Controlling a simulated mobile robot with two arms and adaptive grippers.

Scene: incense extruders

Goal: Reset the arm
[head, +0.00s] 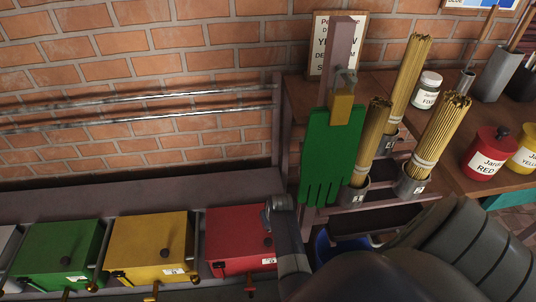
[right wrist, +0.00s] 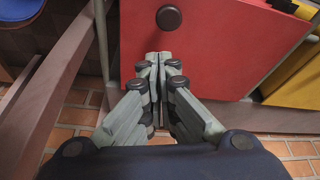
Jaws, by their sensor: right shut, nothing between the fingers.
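My right arm comes in from the lower right in the head view and reaches to the right end of the red box (head: 238,232). My right gripper (right wrist: 158,60) is shut and empty in the right wrist view. Its fingertips overlap the red surface of the box (right wrist: 225,55), just below a dark round knob (right wrist: 169,18). I cannot tell whether they touch it. In the head view my arm hides most of this gripper. My left gripper is not in view.
Yellow (head: 150,240) and green (head: 58,250) boxes stand left of the red one. A green glove (head: 331,150) hangs beside metal cups with incense sticks (head: 408,85). Red (head: 489,152) and white (head: 426,90) jars stand on the wooden shelf. A brick wall rises behind.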

